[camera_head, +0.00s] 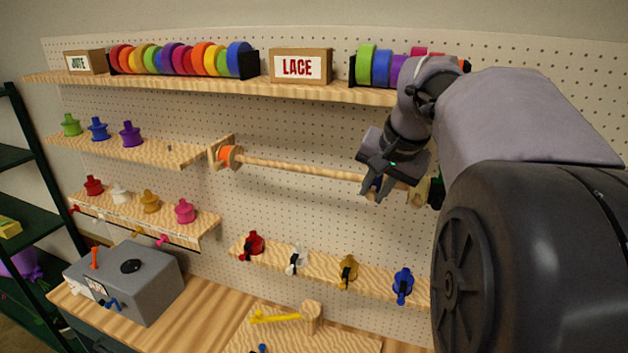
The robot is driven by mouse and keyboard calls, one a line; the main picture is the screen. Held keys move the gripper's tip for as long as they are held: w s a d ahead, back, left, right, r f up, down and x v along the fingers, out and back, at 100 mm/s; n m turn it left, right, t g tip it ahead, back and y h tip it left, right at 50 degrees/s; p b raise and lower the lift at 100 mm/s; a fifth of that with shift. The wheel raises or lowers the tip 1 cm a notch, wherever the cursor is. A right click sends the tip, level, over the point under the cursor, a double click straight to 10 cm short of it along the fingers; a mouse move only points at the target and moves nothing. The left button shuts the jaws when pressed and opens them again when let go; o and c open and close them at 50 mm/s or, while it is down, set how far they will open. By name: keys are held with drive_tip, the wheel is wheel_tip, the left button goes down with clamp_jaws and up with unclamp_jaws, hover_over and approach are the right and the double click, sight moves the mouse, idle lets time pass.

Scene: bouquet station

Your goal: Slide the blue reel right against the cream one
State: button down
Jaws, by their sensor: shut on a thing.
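A wooden rod (300,168) runs across the pegboard. An orange reel (230,156) sits at its left end by the wooden bracket. The blue reel (377,184) is on the rod's right part, mostly hidden by my gripper (374,188). My gripper comes from above and is shut on the blue reel. The cream reel (419,192) is to its right near the rod's right end. A short piece of bare rod seems to show between the two, though my gripper partly covers that place.
A top shelf (200,84) holds ribbon rolls and a LACE box (300,67). Left shelves carry coloured spools. A lower shelf (322,271) with several hanging spools runs below the rod. A grey box (125,282) stands on the bench. My arm covers the right side.

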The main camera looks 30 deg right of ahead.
drive_tip(key=c, duration=1.3)
unclamp_jaws()
